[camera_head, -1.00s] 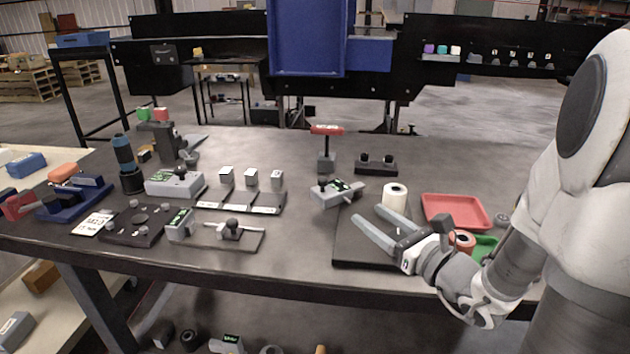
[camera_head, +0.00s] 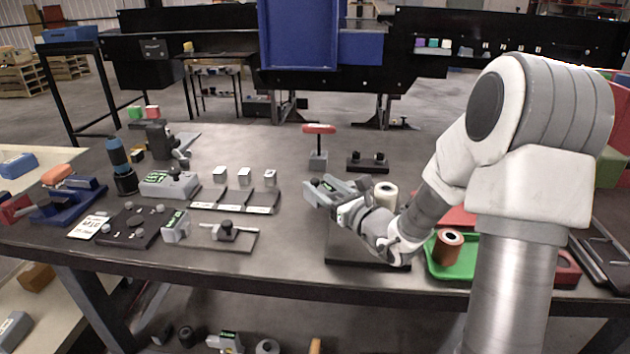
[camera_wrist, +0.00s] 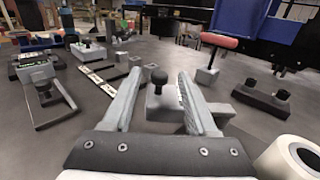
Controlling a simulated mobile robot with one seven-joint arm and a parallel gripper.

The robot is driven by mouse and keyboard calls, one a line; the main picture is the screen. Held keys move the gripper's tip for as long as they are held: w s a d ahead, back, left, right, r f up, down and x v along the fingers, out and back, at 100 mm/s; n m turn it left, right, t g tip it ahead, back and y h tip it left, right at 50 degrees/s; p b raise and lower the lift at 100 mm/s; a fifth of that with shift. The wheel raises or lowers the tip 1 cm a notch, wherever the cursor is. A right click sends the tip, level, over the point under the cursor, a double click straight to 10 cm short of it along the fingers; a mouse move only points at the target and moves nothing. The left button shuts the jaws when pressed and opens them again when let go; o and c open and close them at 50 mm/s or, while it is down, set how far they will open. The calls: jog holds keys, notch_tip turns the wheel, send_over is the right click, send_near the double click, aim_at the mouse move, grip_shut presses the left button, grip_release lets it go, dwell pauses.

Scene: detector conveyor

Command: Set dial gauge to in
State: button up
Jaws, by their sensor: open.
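A grey box with a black ball knob (camera_wrist: 158,78) on a short post stands directly ahead of my gripper (camera_wrist: 158,72) in the wrist view. The knob appears between the two fingers, with gaps on both sides. In the head view my gripper (camera_head: 320,190) covers most of this box, though the earlier view shows a green display on it. My gripper is open and empty. Another grey box with a green display (camera_head: 170,184) stands at left, and a display unit (camera_head: 176,226) stands beside a knobbed slide (camera_head: 226,231). I cannot tell which is the dial gauge.
A red-topped T-handle (camera_head: 319,130) stands behind the box, with a black two-knob block (camera_head: 368,162) to its right. A white roll (camera_head: 385,195) is close beside my arm. A green tray (camera_head: 458,262) holds a copper-coloured spool. Three small blocks (camera_head: 245,175) stand left.

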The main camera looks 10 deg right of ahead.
jog(key=shift+x, duration=1.5)
grip_shut()
dwell(0.4)
